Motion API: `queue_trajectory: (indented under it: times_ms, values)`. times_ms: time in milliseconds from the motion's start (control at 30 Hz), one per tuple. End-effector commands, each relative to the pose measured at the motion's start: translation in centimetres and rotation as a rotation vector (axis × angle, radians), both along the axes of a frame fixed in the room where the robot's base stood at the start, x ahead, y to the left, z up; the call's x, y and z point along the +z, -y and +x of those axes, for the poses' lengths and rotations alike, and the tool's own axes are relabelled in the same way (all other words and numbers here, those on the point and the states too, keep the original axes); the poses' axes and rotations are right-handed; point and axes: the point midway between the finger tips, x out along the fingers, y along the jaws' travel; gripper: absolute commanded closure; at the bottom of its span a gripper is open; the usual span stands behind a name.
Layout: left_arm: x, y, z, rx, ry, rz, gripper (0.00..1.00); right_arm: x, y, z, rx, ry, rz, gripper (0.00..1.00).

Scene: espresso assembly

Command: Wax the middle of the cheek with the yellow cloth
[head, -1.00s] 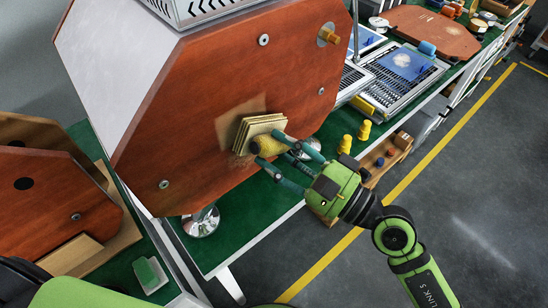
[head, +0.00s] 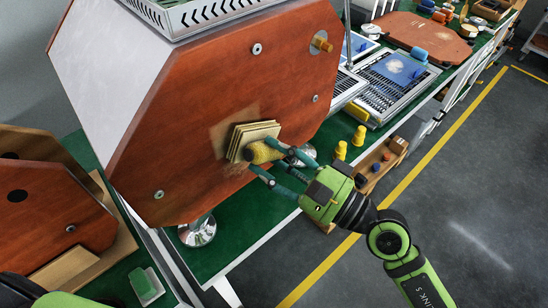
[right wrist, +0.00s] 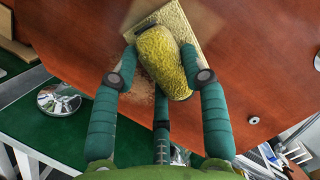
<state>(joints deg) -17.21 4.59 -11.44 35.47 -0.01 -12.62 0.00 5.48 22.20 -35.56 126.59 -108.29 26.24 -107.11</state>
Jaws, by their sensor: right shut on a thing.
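The cheek (head: 190,100) is a large red-brown wooden panel with cut corners on the side of the machine. My right gripper (head: 262,160) is shut on the rounded yellow grip of the yellow cloth (head: 252,138), a layered square pad. In the right wrist view the cloth (right wrist: 178,18) lies close against the cheek (right wrist: 250,60), and its grip (right wrist: 162,58) sits between the fingers. A paler patch (head: 221,133) shows beside the cloth, with a dusty smear below it. Whether the pad fully touches the wood is hard to tell. My left gripper is not in view.
Other red-brown panels (head: 45,205) lean at the left beside a green and white block (head: 146,285). A round metal foot (head: 198,231) stands under the machine on the green bench. Yellow pieces (head: 359,135) and a drip tray (head: 395,78) lie at the right.

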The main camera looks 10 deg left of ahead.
Motion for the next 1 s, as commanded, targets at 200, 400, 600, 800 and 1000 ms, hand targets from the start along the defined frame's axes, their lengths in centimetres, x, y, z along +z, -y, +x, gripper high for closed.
queue_trajectory:
  times_ms: [200,400,600,800,1000]
  values:
    - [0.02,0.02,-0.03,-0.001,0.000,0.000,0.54,0.03,-0.07,0.05,0.000,0.000,0.001,0.82]
    - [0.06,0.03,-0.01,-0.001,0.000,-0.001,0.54,0.05,-0.43,0.36,-0.001,0.000,0.002,0.82]
    - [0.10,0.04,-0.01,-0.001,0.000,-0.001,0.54,0.05,-0.84,0.68,-0.001,0.000,0.002,0.82]
    - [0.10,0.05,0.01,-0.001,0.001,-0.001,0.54,0.02,-0.93,0.75,0.000,0.000,0.001,0.82]
    - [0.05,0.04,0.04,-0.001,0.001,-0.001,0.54,0.01,-0.99,0.80,0.000,0.000,0.001,0.82]
